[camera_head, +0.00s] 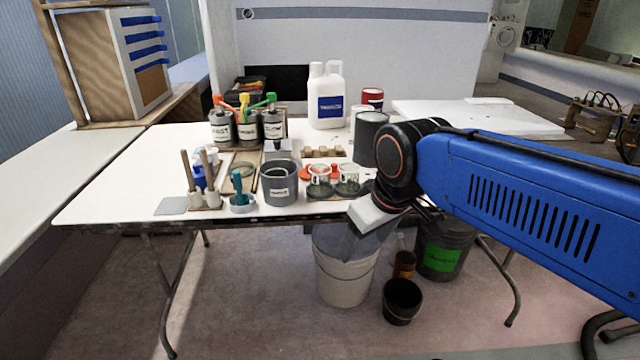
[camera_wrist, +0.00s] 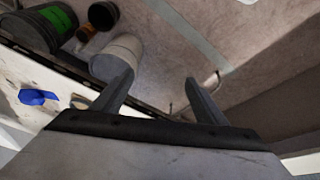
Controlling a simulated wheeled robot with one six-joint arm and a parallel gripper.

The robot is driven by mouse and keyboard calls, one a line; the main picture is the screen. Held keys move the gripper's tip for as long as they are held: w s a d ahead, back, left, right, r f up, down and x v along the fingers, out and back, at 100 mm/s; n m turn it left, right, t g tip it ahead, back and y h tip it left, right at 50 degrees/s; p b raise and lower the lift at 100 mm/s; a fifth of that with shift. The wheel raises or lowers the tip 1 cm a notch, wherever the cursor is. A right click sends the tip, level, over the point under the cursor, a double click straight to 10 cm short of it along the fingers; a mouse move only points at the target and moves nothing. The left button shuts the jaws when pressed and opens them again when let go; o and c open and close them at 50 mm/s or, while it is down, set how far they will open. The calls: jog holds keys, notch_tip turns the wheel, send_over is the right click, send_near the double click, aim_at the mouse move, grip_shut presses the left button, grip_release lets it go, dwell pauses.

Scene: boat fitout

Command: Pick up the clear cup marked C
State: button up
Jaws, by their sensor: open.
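Two small clear cups stand side by side near the table's front edge in the head view, a left one (camera_head: 319,180) and a right one (camera_head: 347,181). Both carry small marks that are too small to read, so I cannot tell which is C. My gripper (camera_wrist: 160,80) is open and empty in the wrist view, its fingers pointing past the table edge toward the floor. In the head view my gripper is low and right of the cups, in front of the table edge and apart from them. No clear cup is recognisable in the wrist view.
A grey pot (camera_head: 281,186) stands close left of the cups, and a dark grey can (camera_head: 371,138) behind right. A white jug (camera_head: 327,100) stands farther back. A pale bucket (camera_head: 344,276) and a black bin (camera_head: 444,247) are below. The white board (camera_head: 480,117) is mostly bare.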

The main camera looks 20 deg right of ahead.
jog(key=w+r+n+g, duration=0.2)
jog(key=w+r+n, duration=0.4)
jog(key=w+r, duration=0.6)
notch_tip(320, 180, up, 5)
jog(key=n+g, duration=0.2)
jog(key=n, duration=0.6)
send_over(320, 175)
jog(key=w+d, duration=0.1)
jog(key=w, duration=0.2)
jog(key=shift+s+d+f, duration=0.1)
jog(key=shift+s+f, duration=0.05)
jog(key=shift+f, duration=8.55)
jog(key=c, duration=1.1)
